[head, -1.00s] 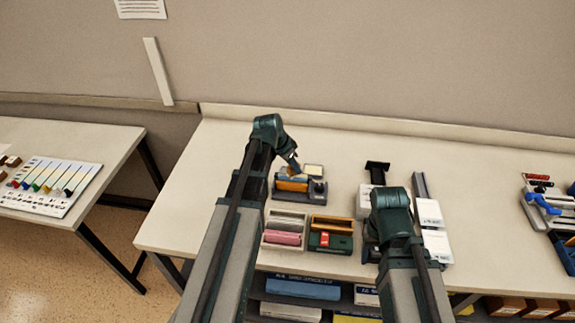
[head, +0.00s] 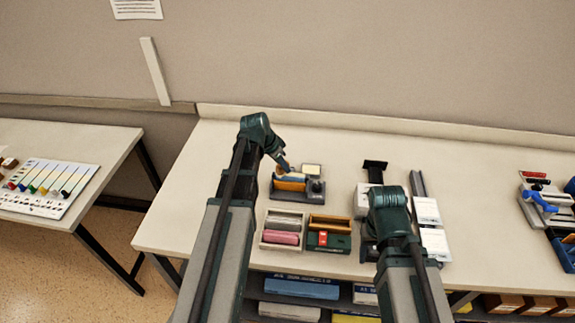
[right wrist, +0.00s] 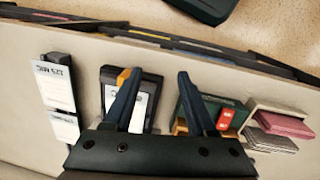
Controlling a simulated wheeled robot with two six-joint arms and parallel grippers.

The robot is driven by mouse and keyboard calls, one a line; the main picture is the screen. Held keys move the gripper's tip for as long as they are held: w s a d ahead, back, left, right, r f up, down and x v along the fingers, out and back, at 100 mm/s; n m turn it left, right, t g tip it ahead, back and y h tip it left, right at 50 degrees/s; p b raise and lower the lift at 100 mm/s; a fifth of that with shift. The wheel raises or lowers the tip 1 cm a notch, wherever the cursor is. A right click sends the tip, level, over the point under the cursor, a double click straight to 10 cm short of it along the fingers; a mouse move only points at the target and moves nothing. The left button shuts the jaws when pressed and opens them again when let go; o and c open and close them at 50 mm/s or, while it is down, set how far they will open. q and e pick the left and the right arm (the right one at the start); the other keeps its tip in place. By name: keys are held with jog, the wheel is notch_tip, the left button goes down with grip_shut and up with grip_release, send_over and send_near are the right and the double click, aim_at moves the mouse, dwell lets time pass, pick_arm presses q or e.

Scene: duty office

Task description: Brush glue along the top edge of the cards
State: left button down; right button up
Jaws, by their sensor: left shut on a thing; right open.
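In the head view a grey holder (head: 316,192) stands on the table with an upright orange and cream block, likely the cards (head: 290,184), in it. My left gripper (head: 285,167) is at the top edge of this block, toward its left part. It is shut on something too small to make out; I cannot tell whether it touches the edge. A small cream square (head: 311,169) lies behind the holder. My right gripper (right wrist: 159,74) is open and empty in the right wrist view, above a dark tray with a white card; in the head view my arm hides it.
A tray with grey and pink blocks (head: 283,222) and a green tray with a red piece (head: 328,241) stand in front of the holder. White labelled stacks (head: 428,211) stand to the right.

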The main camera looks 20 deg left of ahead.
pick_arm(q)
jog(key=shift+a, duration=0.15)
jog(key=shift+s+a, duration=0.2)
jog(key=shift+a, duration=0.55)
jog(key=shift+s+a, duration=0.15)
jog(key=shift+a, duration=0.55)
jog(key=shift+r, duration=0.1)
notch_tip(320, 180, up, 6)
jog(key=p, duration=0.6)
notch_tip(320, 180, up, 3)
jog(key=p, duration=0.3)
